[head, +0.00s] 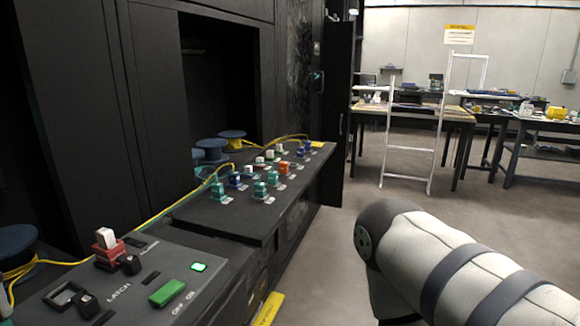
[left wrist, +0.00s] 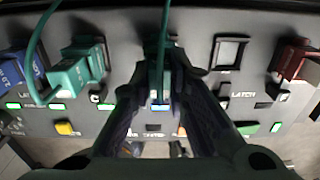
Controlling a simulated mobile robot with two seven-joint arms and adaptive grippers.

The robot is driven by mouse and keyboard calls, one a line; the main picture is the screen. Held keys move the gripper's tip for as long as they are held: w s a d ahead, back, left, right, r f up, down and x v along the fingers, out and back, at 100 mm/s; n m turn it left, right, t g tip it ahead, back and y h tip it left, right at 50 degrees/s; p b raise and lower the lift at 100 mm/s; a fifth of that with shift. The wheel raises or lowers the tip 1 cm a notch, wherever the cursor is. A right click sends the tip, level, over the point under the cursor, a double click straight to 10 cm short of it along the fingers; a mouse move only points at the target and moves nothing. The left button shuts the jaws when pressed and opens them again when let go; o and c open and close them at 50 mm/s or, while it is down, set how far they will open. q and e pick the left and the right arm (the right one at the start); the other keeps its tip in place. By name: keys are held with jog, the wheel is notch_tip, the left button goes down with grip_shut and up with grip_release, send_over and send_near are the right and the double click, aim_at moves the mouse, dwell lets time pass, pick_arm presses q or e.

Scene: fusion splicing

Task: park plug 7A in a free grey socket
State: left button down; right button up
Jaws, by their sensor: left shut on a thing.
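My left gripper (left wrist: 160,104) is seen only in its wrist view, its dark fingers shut on a plug (left wrist: 164,84) with a teal cable. The fingers hide much of the plug, and I cannot read its label or tell whether it is seated. Right of it, an empty socket with a square grey frame (left wrist: 228,52) lies in the panel. It also shows at the lower left of the head view (head: 65,297). My right gripper is out of view.
A red block with a white top (left wrist: 294,60) stands right of the empty socket. A green button (head: 167,292) lies on the near console. Yellow and teal cables run along the rear edge. Many colored plugs stand on the farther console (head: 240,215).

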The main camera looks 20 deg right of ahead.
pick_arm(q)
jog(key=shift+r, duration=0.15)
jog(key=shift+r, duration=2.9)
jog(key=shift+d, duration=0.1)
